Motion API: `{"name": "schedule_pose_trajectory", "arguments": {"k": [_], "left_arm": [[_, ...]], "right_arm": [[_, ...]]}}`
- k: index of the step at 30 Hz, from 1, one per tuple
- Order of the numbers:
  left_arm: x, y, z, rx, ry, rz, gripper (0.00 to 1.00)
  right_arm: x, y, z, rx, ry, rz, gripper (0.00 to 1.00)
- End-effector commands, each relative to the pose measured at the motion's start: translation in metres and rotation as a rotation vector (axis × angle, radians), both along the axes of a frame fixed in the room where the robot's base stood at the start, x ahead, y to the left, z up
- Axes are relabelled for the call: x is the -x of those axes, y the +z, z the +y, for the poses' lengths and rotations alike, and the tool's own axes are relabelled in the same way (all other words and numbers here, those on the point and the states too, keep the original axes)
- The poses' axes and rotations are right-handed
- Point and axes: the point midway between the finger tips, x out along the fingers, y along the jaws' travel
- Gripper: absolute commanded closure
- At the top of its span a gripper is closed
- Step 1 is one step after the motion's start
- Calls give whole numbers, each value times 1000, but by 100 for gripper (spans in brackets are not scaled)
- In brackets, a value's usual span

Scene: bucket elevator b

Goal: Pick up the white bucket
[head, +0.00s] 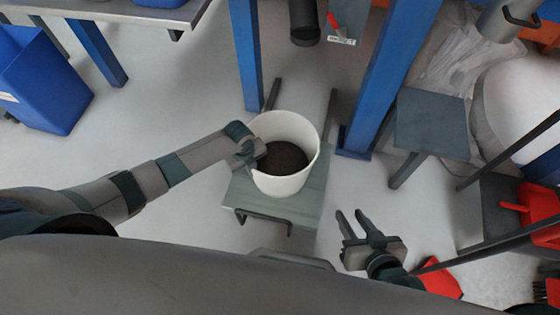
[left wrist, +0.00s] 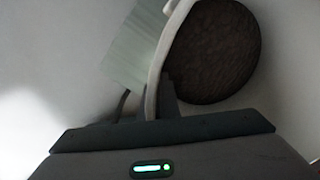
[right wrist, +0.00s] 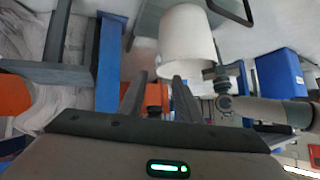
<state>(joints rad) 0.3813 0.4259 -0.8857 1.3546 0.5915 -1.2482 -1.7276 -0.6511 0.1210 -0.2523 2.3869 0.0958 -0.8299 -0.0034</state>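The white bucket (head: 298,183) stands upright on a small grey-green platform (head: 308,207) and holds dark brown material (head: 284,158). My left gripper (head: 258,152) is at the bucket's left rim. In the left wrist view, the rim (left wrist: 156,72) runs between its fingers, with one finger (left wrist: 168,98) inside the wall; the other is mostly hidden. The fingers look closed on the wall. My right gripper (head: 352,225) is open and empty, right of the platform and apart from the bucket. The bucket's side (right wrist: 186,38) also shows in the right wrist view.
Blue posts (head: 245,55) (head: 385,80) stand behind the bucket on both sides. A grey stool (head: 430,120) is at the right, a blue bin (head: 42,80) at the far left. Red items (head: 538,205) lie at the right. Floor left of the platform is clear.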

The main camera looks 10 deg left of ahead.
Motion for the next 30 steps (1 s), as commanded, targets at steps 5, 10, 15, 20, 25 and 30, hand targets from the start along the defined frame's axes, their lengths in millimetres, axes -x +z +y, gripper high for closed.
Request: {"name": "schedule_pose_trajectory", "arguments": {"k": [5, 10, 15, 20, 25, 30], "left_arm": [[-3, 3, -1, 3, 0, -6, 100], [-3, 3, -1, 3, 0, -6, 100], [-3, 8, -1, 3, 0, -6, 100], [-3, 17, -1, 3, 0, -7, 100], [-3, 34, -1, 3, -1, -7, 100], [1, 49, -10, 6, -3, -6, 100]], "right_arm": [[0, 1, 0, 0, 0, 0, 69], [0, 1, 0, 0, 0, 1, 69], [3, -1, 0, 2, 2, 18, 69], [11, -8, -5, 14, -2, 76, 69], [19, -13, -11, 34, -2, 134, 69], [23, -17, -17, 57, -3, 173, 69]]}}
